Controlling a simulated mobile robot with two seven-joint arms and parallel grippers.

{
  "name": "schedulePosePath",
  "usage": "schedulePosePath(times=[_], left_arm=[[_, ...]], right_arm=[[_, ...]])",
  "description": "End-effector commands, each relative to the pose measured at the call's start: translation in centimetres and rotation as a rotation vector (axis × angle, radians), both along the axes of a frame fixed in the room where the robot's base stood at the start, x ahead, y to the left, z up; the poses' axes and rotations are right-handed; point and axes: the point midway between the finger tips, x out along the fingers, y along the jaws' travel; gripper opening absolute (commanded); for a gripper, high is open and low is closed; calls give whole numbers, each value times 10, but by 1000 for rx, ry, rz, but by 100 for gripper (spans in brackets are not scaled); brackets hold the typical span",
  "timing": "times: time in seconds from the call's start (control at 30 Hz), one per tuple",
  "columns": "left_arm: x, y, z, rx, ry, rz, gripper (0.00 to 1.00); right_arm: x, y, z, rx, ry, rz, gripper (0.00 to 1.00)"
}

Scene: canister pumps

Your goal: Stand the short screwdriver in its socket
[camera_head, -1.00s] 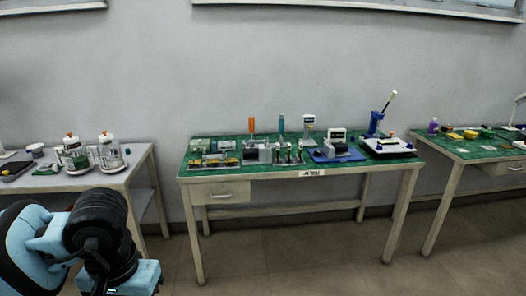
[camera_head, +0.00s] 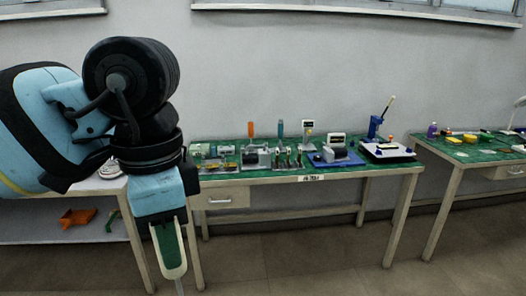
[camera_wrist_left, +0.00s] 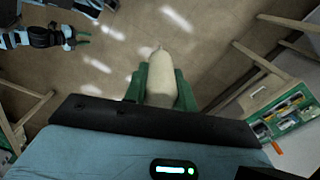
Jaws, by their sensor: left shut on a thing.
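My left gripper (camera_head: 167,250) is shut on a cream-handled tool (camera_wrist_left: 162,82), apparently the short screwdriver. Its thin grey shaft points down below the fingers in the head view (camera_head: 180,286). The gripper is in front of the middle table's left end, high above the floor. An orange-handled screwdriver (camera_head: 251,130) and a teal-handled one (camera_head: 280,130) stand upright at the back of that table. The short screwdriver's socket cannot be made out at this size. My right gripper (camera_wrist_left: 83,34), with green fingers apart and empty, shows in the left wrist view.
The middle table's green top (camera_head: 215,175) is crowded with a grey block (camera_head: 256,157), a blue-based device (camera_head: 335,155) and a white tray with a blue stand (camera_head: 387,151). Another table (camera_head: 480,148) is at the right. An orange bin (camera_head: 78,216) lies on the left table's lower shelf.

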Motion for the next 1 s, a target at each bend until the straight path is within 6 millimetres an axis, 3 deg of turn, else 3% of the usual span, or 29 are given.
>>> schedulePosePath(times=[0.4,0.53,0.67,1.0], left_arm=[[0,0,-1,-1,0,5,0],[4,2,-12,0,2,44,0],[13,7,-42,1,5,149,0],[19,31,-157,3,3,541,0]], right_arm=[[-1,0,-2,1,4,0,36],[0,0,1,0,-1,0,36],[4,0,7,0,-13,0,36],[14,-1,27,-1,-47,-1,36]])
